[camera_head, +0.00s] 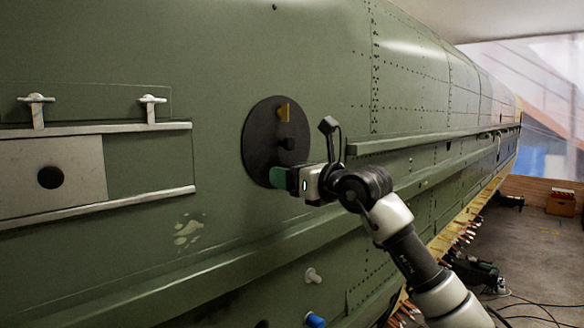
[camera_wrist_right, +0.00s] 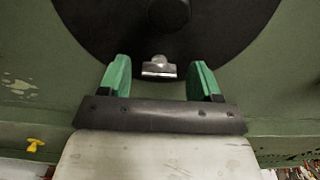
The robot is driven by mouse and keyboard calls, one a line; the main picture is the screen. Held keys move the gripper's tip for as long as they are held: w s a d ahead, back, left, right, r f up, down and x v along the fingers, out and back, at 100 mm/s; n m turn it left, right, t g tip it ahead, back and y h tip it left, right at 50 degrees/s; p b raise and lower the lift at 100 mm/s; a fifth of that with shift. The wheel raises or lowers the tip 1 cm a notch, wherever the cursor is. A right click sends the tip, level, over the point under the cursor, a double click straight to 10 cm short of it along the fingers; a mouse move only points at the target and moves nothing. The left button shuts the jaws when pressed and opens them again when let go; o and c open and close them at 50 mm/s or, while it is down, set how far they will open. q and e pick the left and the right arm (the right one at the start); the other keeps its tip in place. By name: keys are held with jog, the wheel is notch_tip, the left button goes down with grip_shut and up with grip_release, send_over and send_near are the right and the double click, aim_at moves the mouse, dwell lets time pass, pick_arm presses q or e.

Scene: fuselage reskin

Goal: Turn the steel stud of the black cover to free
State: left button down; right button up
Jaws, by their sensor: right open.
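The black cover (camera_head: 257,143) is a round disc on the green fuselage skin, and its lower part fills the top of the right wrist view (camera_wrist_right: 100,25). The steel stud (camera_wrist_right: 158,68) shows in the right wrist view near the lower edge of the cover. My right gripper (camera_wrist_right: 159,75) is open, with one green finger on each side of the stud and gaps visible on both sides. In the head view my right gripper (camera_head: 278,177) is at the cover's lower right edge and hides the stud. My left gripper is not in view.
The cover carries a dark knob (camera_head: 288,144) and a yellow mark (camera_head: 284,111). A railed panel (camera_head: 50,177) with two pale T-shaped fasteners is at left. A green ledge (camera_head: 230,252) runs below the cover. A blue plug (camera_head: 315,320) sits low on the skin.

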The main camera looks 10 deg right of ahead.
jog(key=c, duration=0.9)
jog(key=shift+n+b, duration=3.9)
jog(key=shift+n, duration=4.9)
jog(key=shift+c, duration=0.2)
jog(key=o, duration=0.9)
jog(key=shift+o, duration=0.2)
